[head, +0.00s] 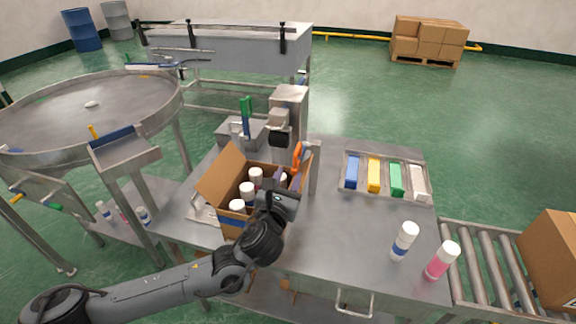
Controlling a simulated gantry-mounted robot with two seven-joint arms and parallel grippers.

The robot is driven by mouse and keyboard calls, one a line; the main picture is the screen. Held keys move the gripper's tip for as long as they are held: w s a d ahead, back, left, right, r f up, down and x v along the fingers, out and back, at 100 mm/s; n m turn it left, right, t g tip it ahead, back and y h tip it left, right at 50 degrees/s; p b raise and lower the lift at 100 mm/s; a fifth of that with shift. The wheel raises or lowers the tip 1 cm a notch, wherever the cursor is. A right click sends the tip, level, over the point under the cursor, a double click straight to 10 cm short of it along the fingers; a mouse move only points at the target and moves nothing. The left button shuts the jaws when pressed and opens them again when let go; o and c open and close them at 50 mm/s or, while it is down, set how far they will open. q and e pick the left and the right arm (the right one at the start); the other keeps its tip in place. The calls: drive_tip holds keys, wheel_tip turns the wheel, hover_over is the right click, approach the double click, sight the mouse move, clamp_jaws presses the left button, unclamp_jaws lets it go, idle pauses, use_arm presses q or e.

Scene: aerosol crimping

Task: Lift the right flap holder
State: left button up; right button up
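An open cardboard box (216,188) stands on the metal worktable, with several white-capped cans inside. Its left flap leans outward. An upright metal piece (315,178), which looks like the right flap holder, stands close against the box's right side. Its lower part is partly hidden by my gripper. A second metal bracket (199,212), perhaps the left flap holder, lies low at the box's left side. My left gripper (287,181) is over the box's front right corner, near the right holder; its finger opening and any contact are unclear. My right gripper is out of view.
A crimping machine (289,97) with an orange handle (297,155) stands behind the box. A tray (345,187) of coloured blocks lies right. A blue-banded can (404,241) and a pink can (441,261) stand front right. The table between box and tray is clear.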

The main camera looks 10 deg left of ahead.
sight(295, 155)
use_arm(q)
drive_tip(key=shift+w+a, duration=0.2)
drive_tip(key=shift+w, duration=0.4)
drive_tip(key=w, duration=0.3)
drive_tip(key=w+d, duration=0.1)
drive_tip(key=w, duration=0.2)
drive_tip(key=w+b, duration=0.1)
drive_tip(key=w, duration=0.2)
drive_tip(key=shift+w+d, duration=0.2)
drive_tip(key=shift+w, duration=0.2)
clamp_jaws()
